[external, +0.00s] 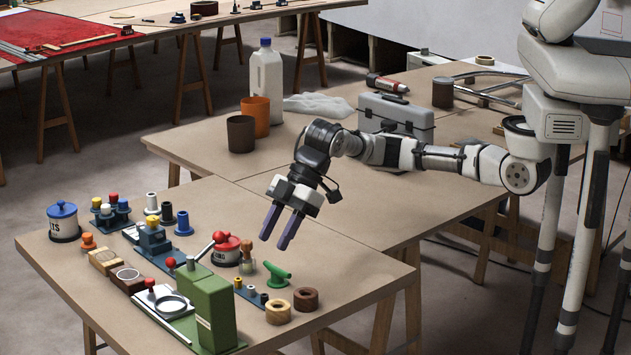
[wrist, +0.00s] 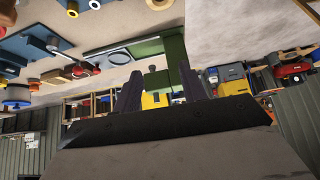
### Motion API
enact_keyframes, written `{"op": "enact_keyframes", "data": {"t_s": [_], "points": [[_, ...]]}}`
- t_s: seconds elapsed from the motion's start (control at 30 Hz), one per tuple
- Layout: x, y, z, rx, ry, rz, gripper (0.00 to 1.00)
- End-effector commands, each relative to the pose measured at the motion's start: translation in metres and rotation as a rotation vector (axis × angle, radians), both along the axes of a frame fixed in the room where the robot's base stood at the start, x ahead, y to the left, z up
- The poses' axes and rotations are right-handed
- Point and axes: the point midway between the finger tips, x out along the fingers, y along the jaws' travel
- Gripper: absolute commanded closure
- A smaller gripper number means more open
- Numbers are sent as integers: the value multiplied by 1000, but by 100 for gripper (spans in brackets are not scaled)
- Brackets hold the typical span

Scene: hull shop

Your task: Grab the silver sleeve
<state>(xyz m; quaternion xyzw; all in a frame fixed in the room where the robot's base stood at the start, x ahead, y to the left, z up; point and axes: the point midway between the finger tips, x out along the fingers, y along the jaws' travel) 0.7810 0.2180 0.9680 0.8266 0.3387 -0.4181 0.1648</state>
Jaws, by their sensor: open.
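A small silver flanged sleeve (external: 152,205) stands upright near the back of the front table in the external view. It stands beside a dark sleeve (external: 167,212) and a blue sleeve (external: 183,224). My gripper (external: 275,243) is open and empty, tilted down above the table, well to the right of the silver sleeve and apart from it. In the wrist view my gripper's two dark fingers (wrist: 160,90) stand apart with nothing held between them. I cannot pick out the silver sleeve for sure in the wrist view.
Near the sleeves are a blue device with a yellow knob (external: 153,235) and colored pegs (external: 110,212).

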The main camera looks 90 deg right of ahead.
Motion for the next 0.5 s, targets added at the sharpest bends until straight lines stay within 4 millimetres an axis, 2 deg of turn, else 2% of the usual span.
{"op": "enact_keyframes", "data": {"t_s": [0.03, 0.1, 0.2, 0.33, 0.5], "points": [[8, -33, -10, -56, 52, -68, 58], [11, -63, -18, -105, 109, -131, 58], [12, -85, -24, -141, 156, -176, 58], [17, -87, -38, -150, 170, -187, 58], [28, -78, -69, -148, 168, -184, 58]]}}
